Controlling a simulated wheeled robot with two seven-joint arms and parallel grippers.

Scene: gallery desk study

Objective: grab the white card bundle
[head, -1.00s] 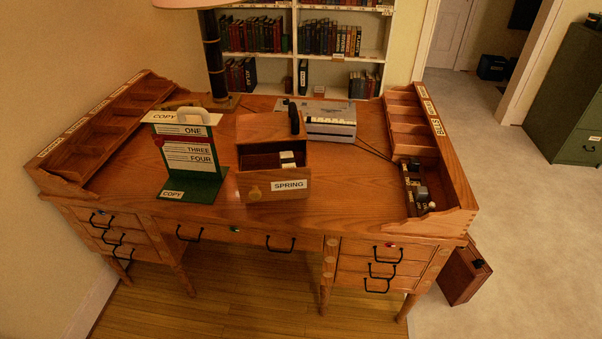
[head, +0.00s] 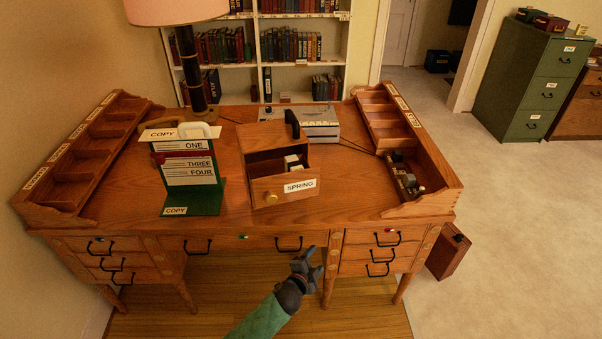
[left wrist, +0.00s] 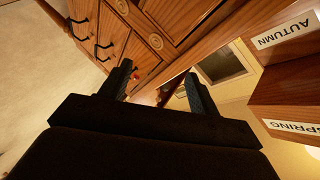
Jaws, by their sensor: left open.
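A small white bundle with a dark band or side (head: 292,162) sits in the open drawer of the wooden box marked SPRING (head: 270,188); its lower part is hidden by the drawer front. My left gripper (head: 308,264) is open and empty, in front of the desk's front edge, below and to the right of the box. In the left wrist view its two fingers (left wrist: 157,90) stand apart with nothing held. The box's SPRING and AUTUMN labels (left wrist: 285,32) show there at the right. My right gripper is in neither view.
A green stand with white numbered cards (head: 192,170) is left of the box. A grey machine (head: 318,122) stands behind it. Wooden trays line the desk's left (head: 72,187) and right sides. A lamp (head: 187,60) is at the back left. The desktop right of the box is clear.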

